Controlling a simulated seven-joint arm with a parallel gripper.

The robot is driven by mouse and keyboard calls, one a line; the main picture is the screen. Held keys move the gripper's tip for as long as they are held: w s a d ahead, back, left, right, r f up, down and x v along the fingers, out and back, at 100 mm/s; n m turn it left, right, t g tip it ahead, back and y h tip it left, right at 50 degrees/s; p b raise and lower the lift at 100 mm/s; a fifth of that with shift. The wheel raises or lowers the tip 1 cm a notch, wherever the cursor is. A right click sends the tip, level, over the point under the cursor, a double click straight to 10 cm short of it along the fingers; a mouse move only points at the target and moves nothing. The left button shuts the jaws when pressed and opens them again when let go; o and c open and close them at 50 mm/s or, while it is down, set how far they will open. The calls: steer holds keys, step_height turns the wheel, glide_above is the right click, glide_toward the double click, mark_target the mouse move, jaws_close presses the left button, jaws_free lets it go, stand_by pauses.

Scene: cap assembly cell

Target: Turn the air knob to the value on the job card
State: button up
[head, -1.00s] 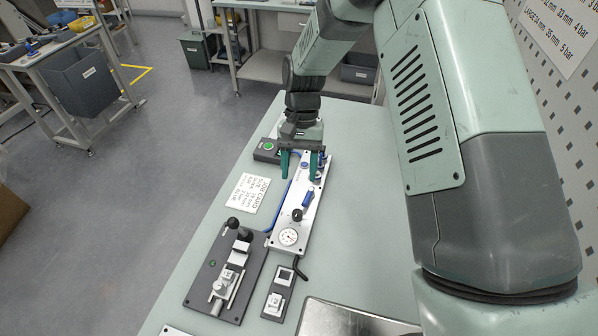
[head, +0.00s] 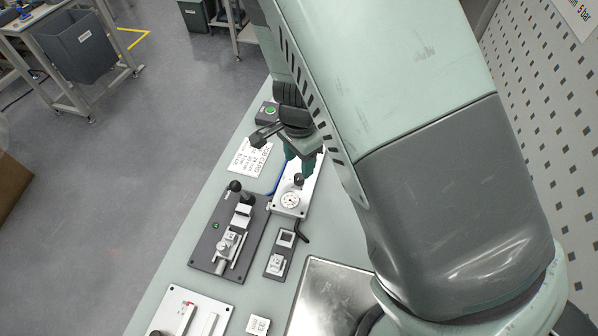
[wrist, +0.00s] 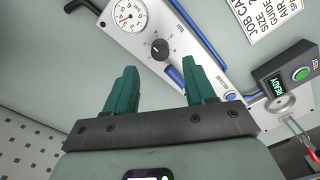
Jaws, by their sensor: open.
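The air panel is a pale plate with a round white gauge (head: 291,201) at its near end. A black air knob (head: 299,179) sits just beyond the gauge; in the wrist view the knob (wrist: 160,48) shows from above with marks around it. My gripper (wrist: 160,66) is open and empty, its green fingers spread to either side of the knob's line, apart from it in the picture. In the head view my gripper (head: 303,163) hangs over the panel by the knob. The job card (head: 249,155) lies left of the panel; its value is too small to read.
A blue lever (wrist: 174,75) lies on the panel beside the knob, between the fingers. A green-button box (wrist: 290,77) reads READY. A dark fixture (head: 229,232) with a clamp stands left of the panel, and a metal tray (head: 328,290) lies nearer.

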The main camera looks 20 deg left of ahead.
mark_target(299, 177)
step_height(299, 177, down, 6)
steer(key=shift+r, duration=0.15)
jaws_close()
stand_by(0.4)
